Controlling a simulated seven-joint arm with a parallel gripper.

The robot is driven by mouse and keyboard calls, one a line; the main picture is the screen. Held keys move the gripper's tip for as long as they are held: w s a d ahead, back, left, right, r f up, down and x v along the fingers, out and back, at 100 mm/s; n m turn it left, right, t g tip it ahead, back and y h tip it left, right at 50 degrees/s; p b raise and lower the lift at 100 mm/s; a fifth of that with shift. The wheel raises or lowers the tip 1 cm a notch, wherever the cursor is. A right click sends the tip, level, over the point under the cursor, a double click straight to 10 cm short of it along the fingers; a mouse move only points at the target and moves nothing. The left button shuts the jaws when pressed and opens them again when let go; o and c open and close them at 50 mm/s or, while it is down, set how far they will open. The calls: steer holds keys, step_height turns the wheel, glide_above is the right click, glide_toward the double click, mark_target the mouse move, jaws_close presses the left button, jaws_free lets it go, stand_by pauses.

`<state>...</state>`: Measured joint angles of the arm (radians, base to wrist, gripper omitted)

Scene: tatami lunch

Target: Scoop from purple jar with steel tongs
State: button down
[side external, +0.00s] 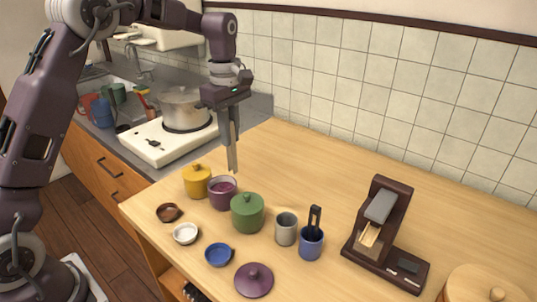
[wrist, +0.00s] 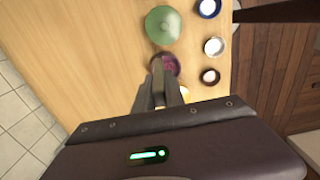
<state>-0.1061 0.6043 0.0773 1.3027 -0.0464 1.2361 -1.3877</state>
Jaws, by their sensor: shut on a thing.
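The purple jar (side external: 222,199) stands open on the wooden counter between a yellow jar and a green jar, with purple contents showing. In the wrist view the purple jar (wrist: 168,61) is partly hidden behind the tongs. Its purple lid (side external: 254,281) lies on the counter near the front edge. My gripper (side external: 230,114) is shut on the steel tongs (side external: 232,150), which hang down nearly upright. The tong tips are in the air above the counter, apart from the jar. The tongs (wrist: 158,85) also show in the wrist view, pointing toward the jar.
The yellow jar (side external: 196,184) and green jar (side external: 247,213) are lidded and flank the purple jar closely. Small brown (side external: 169,212), white (side external: 185,233) and blue (side external: 219,254) dishes sit in front. A grey cup (side external: 286,229), a blue cup (side external: 311,244) with a black utensil and a dark stand (side external: 376,236) are to the right.

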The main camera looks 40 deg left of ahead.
steer(key=a+f, duration=0.4)
steer(key=f, duration=0.7)
steer(key=shift+s, duration=0.4)
steer(key=shift+a, duration=0.15)
steer(key=shift+d, duration=0.25)
steer(key=shift+a, duration=0.1)
stand_by(0.8)
